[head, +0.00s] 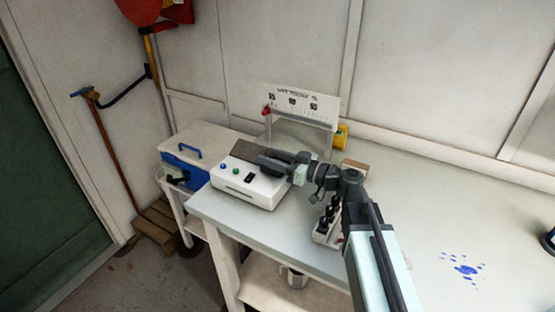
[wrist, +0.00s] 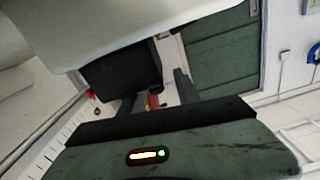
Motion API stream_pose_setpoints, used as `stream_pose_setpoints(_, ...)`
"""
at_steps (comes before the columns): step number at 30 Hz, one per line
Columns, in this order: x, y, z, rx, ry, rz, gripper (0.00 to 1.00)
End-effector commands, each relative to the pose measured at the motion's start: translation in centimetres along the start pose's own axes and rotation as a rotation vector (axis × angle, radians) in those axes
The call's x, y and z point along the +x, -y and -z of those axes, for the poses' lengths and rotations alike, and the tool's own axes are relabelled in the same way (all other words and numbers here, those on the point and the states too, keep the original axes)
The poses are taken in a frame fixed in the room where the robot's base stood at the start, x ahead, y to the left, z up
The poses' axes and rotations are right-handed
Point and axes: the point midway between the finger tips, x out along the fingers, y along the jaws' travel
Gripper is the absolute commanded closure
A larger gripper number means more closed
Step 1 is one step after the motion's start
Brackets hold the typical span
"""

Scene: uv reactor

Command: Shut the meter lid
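The meter (head: 247,190) is a white box with a blue button, a green button and a black switch, near the left end of the bench. A dark flat panel (head: 243,149), which looks like its lid, rises at the box's back and seems tilted open. My gripper (head: 265,160) reaches in from the right, at the panel's right part; I cannot tell whether they touch. In the wrist view, my gripper's two dark fingers (wrist: 160,88) stand apart with a gap between them. A pale surface fills the top there; I cannot tell what it is.
A blue box (head: 185,168) stands left of the meter. A white board with a printed scale (head: 300,105) stands behind my gripper. A rack of dark bottles (head: 328,222) is beside my arm. The bench's right part is mostly clear, with blue spots (head: 465,268).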

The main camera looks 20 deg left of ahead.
Motion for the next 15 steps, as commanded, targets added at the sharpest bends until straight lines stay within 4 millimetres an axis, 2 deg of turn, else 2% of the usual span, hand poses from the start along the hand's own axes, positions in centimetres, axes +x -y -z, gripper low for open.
stream_pose_setpoints(5, -1.1, 0.0, 0.0, 0.000, 0.000, 0.000, 0.61)
stream_pose_setpoints(15, -6.2, -0.3, 0.0, 0.000, 0.002, 0.008, 0.61)
